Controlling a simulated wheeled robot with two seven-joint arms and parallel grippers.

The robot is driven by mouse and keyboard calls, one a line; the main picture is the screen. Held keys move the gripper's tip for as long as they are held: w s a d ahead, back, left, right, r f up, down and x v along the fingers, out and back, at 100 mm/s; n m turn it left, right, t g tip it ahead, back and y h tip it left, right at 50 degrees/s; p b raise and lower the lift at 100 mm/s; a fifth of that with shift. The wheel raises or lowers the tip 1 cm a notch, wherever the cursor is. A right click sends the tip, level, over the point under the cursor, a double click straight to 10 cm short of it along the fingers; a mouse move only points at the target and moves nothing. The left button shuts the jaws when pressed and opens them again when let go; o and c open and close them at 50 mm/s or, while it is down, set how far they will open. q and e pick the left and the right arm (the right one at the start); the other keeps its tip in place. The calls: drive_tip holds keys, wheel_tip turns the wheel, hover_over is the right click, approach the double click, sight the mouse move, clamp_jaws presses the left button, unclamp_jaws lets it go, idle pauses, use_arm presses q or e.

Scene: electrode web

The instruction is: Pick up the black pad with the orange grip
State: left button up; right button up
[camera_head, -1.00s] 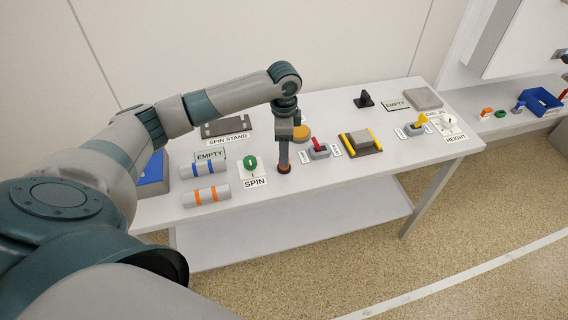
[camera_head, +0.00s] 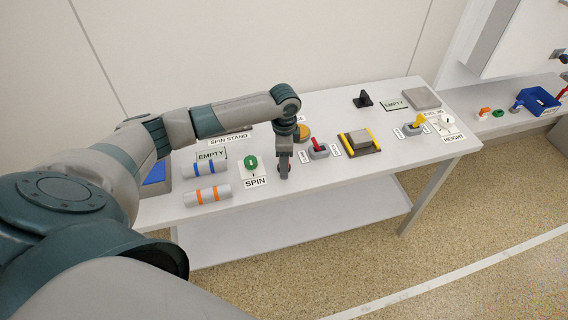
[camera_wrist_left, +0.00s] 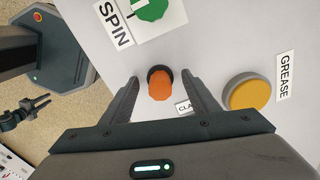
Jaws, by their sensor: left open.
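The black pad with the orange grip (camera_wrist_left: 160,84) shows in the left wrist view, standing on the white table between my two fingers. Its orange grip points up toward the camera, and the round black base shows behind it. My left gripper (camera_wrist_left: 161,76) is open, with one finger on each side of the grip and a visible gap to both. In the head view my left gripper (camera_head: 284,172) points down at the table's front edge, right of the SPIN label, and hides the pad. My right gripper is in neither view.
Left of the gripper are a green knob (camera_head: 251,162) and rolls with blue bands (camera_head: 205,169) and orange bands (camera_head: 207,195). Right of it are an orange-yellow button (camera_wrist_left: 249,94), a red lever (camera_head: 317,145) and a yellow-edged block (camera_head: 359,142).

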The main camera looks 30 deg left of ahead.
use_arm(q)
drive_tip(key=c, duration=1.1)
drive_tip(key=shift+r, duration=0.15)
drive_tip(key=shift+w+r+b, duration=0.1)
drive_tip(key=shift+r+b, duration=0.25)
drive_tip(key=shift+r, duration=0.2)
wheel_tip(320, 180, up, 2)
drive_tip(key=shift+r+b, duration=0.25)
drive_tip(key=shift+b, duration=0.3)
drive_tip(key=w+d+r+b, duration=0.1)
drive_tip(key=d+r, duration=0.1)
drive_tip(key=d, duration=0.1)
drive_tip(key=d+r+b, duration=0.1)
drive_tip(key=d+r, duration=0.1)
drive_tip(key=d, duration=0.2)
drive_tip(key=w+d+r+b, duration=0.1)
drive_tip(key=d+r, duration=0.2)
drive_tip(key=d, duration=0.1)
drive_tip(key=shift+w+d+r, duration=0.1)
drive_tip(key=shift+w+d, duration=0.1)
drive_tip(key=shift+w, duration=0.15)
